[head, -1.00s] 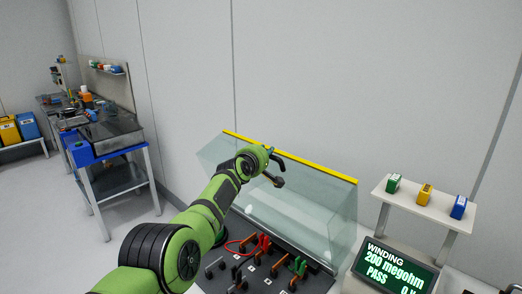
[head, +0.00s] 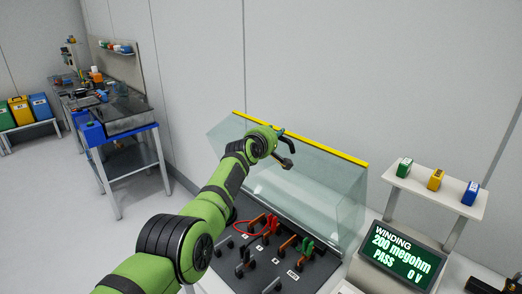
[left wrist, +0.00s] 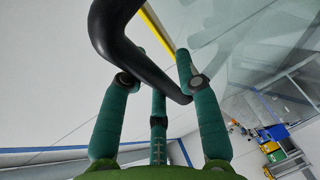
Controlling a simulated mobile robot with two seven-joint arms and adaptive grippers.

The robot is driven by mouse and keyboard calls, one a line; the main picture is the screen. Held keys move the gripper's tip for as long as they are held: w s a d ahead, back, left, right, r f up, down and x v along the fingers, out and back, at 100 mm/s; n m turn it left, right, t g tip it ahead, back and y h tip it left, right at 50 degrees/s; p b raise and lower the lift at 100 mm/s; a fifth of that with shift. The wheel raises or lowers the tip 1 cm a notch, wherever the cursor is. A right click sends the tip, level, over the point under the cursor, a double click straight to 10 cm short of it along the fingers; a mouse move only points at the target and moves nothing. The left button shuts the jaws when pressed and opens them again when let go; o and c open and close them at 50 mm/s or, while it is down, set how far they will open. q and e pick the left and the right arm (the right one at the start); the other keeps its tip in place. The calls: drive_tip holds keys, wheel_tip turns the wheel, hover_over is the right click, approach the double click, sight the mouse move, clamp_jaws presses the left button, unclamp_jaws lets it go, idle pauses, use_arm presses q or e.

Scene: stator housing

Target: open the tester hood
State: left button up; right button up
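The tester hood (head: 325,185) is a clear glass cover with a yellow strip (head: 300,137) along its top edge. It stands tilted up behind the dark terminal panel, whose clips are uncovered in front. My left gripper (head: 287,152) is at the yellow strip, left of its middle, beside a black curved handle (head: 300,141). In the left wrist view, the black handle (left wrist: 120,45) runs between the spread green fingers of my left gripper (left wrist: 158,75). The fingers look open around it; whether they touch it is unclear. My right gripper is out of view.
The terminal panel (head: 262,268) holds red, orange and green clips. A display (head: 400,255) reading PASS and 0 V stands right of it, below a small shelf (head: 420,190) with three coloured blocks. A blue-edged bench (head: 125,140) is at the left. The wall is close behind the hood.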

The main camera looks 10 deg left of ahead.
use_arm(q)
drive_tip(key=shift+s, duration=0.15)
drive_tip(key=shift+s, duration=1)
drive_tip(key=f+v, duration=0.2)
drive_tip(key=v, duration=0.8)
drive_tip(key=shift+s+a, duration=0.2)
drive_tip(key=shift+s, duration=0.35)
drive_tip(key=shift+c, duration=0.4)
